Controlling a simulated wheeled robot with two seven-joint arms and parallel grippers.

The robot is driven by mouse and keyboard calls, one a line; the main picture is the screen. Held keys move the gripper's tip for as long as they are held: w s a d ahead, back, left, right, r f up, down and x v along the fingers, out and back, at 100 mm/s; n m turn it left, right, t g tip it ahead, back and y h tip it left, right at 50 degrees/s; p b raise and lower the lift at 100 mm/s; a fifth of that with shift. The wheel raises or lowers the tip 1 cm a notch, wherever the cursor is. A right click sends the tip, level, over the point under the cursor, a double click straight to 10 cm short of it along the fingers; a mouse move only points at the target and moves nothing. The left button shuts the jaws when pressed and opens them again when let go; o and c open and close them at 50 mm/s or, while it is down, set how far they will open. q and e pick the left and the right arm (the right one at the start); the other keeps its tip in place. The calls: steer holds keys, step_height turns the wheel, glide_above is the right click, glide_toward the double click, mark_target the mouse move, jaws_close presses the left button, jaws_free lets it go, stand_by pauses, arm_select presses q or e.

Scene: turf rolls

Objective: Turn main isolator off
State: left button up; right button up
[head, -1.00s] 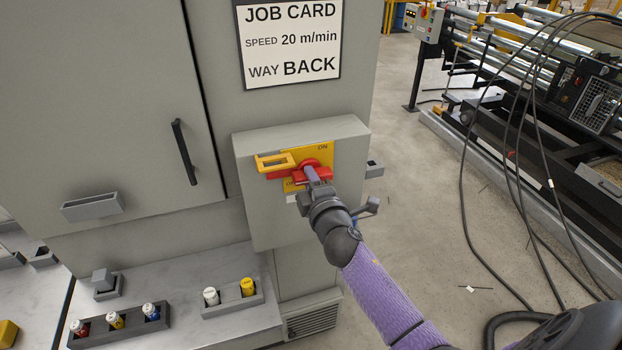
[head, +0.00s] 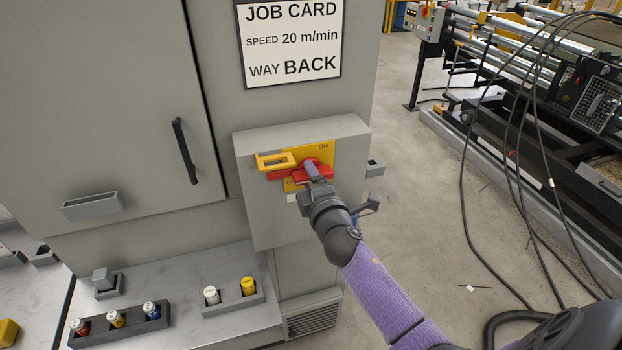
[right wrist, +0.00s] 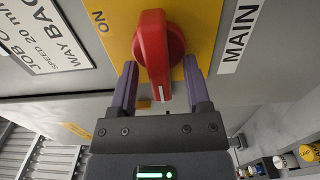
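The main isolator is a red rotary handle (head: 312,172) on a yellow plate (head: 321,155) marked ON at its upper right. The handle lies about level in the head view. In the right wrist view the red handle (right wrist: 153,55) has its white-marked end between the two purple fingers. My right gripper (head: 314,172) is at the handle, its fingers open on either side with gaps showing. It also shows in the right wrist view (right wrist: 160,88). Part of the plate's lower lettering is hidden behind the gripper. My left gripper is not in view.
The isolator is on a grey box (head: 257,215) below a job card (head: 290,40). A cabinet handle (head: 184,151) is to the left. A ledge below holds several small cans. Black cables (head: 463,190) hang at right.

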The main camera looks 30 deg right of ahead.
steer(key=v, duration=1)
